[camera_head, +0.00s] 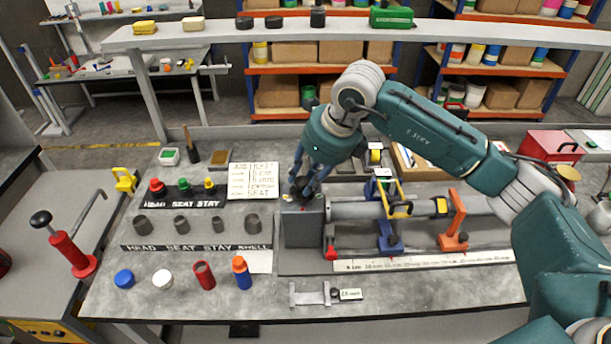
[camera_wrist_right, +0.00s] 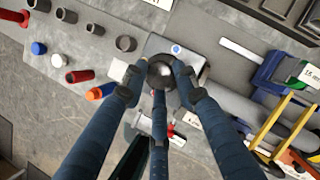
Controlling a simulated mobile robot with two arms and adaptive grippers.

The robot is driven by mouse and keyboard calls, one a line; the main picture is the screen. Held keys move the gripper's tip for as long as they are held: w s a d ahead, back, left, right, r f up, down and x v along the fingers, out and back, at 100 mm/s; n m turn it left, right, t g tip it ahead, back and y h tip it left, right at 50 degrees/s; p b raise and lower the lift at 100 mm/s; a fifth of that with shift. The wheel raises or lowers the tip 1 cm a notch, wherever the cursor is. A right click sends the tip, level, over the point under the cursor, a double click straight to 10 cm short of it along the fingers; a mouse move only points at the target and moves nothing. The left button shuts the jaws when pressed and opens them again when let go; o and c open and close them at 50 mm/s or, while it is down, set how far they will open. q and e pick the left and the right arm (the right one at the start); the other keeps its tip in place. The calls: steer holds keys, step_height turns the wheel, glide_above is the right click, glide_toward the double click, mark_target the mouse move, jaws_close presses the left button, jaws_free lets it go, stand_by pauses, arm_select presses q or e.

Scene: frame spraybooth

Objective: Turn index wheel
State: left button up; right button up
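The index wheel (camera_wrist_right: 161,74) is a small dark round knob with a grey domed middle, on top of a grey block (camera_head: 303,226) at the left end of a long grey fixture. My right gripper (camera_head: 301,190) reaches down over the block and hides most of the wheel in the head view. In the right wrist view, the blue fingers of my right gripper (camera_wrist_right: 160,80) close around the wheel from both sides, with a third finger below it. The fingertips look to be touching its rim. My left gripper is in neither view.
A grey bar (camera_head: 365,209) with blue, yellow and orange clamps (camera_head: 453,222) runs right of the block. Left of it stand grey cups (camera_head: 181,225) and coloured caps (camera_head: 204,275). A ruler (camera_head: 420,262) lies in front. A raised shelf (camera_head: 350,27) crosses behind.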

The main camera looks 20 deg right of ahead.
steer(key=c, duration=0.5)
steer(key=shift+o, duration=0.2)
steer(key=shift+w+f+n+y+b, duration=0.15)
steer(key=shift+n+y+b, duration=0.25)
steer(key=shift+n+b, duration=0.7)
steer(key=shift+d+n+g+b, duration=0.1)
steer(key=shift+n+g+b, duration=0.3)
steer(key=shift+n+b, duration=0.35)
steer(key=shift+w+n+g+y+b, duration=0.1)
steer(key=shift+n+g+y+b, duration=0.25)
steer(key=shift+n+b, duration=0.4)
steer(key=n+g, duration=0.1)
steer(key=n, duration=0.2)
steer(key=shift+w+n+y+b, duration=0.1)
steer(key=shift+n+y+b, duration=0.15)
steer(key=shift+n+b, duration=0.05)
steer(key=shift+w+r+n+g, duration=0.15)
steer(key=shift+n+g, duration=0.6)
steer(key=shift+n, duration=0.75)
